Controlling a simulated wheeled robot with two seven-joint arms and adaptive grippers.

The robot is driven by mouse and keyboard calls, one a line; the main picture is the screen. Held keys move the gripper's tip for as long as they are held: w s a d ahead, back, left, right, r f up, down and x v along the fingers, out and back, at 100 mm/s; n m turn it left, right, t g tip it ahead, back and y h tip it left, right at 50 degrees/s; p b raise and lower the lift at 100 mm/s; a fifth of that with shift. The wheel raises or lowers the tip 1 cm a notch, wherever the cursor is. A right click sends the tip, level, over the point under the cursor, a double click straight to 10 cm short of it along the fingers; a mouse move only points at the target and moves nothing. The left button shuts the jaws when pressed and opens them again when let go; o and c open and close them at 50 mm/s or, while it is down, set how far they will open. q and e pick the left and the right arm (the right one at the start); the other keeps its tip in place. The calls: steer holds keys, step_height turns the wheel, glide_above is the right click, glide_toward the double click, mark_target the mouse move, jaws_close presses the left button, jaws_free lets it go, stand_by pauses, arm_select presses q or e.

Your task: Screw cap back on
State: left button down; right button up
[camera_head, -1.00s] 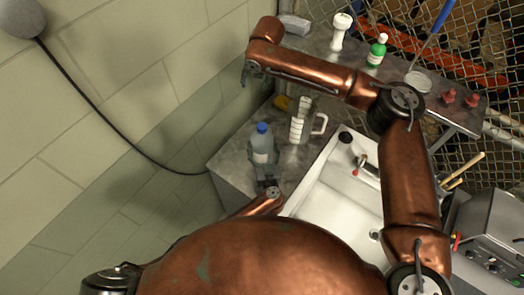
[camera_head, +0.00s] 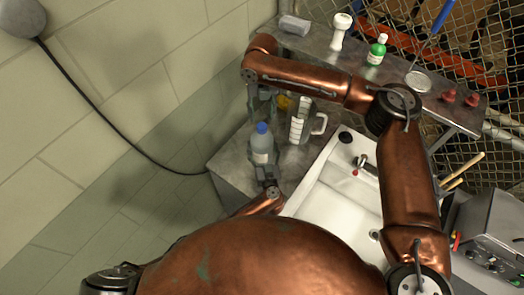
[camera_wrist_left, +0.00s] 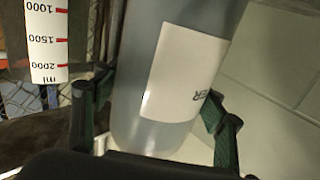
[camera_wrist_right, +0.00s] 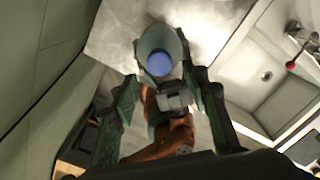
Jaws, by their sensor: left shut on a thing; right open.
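A clear bottle with a white label (camera_head: 262,156) stands upright on the metal counter, with a blue cap (camera_head: 262,128) on its top. It fills the left wrist view, where its label (camera_wrist_left: 185,70) shows. My left gripper (camera_head: 268,170) is shut around the lower part of the bottle. My right gripper (camera_head: 262,106) is open and empty, pointing down just above and behind the cap. In the right wrist view the blue cap (camera_wrist_right: 159,64) lies between the two open fingers, seen from above. I cannot tell how tightly the cap sits.
A measuring jug (camera_head: 302,122) stands right of the bottle, with a yellow object (camera_head: 283,103) behind it. A white sink (camera_head: 335,190) lies to the right. The shelf behind carries a green bottle (camera_head: 377,50) and a white item (camera_head: 340,32). A wall is on the left.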

mark_target(262, 126)
steer(key=shift+f, duration=3.15)
steer(key=shift+c, duration=0.3)
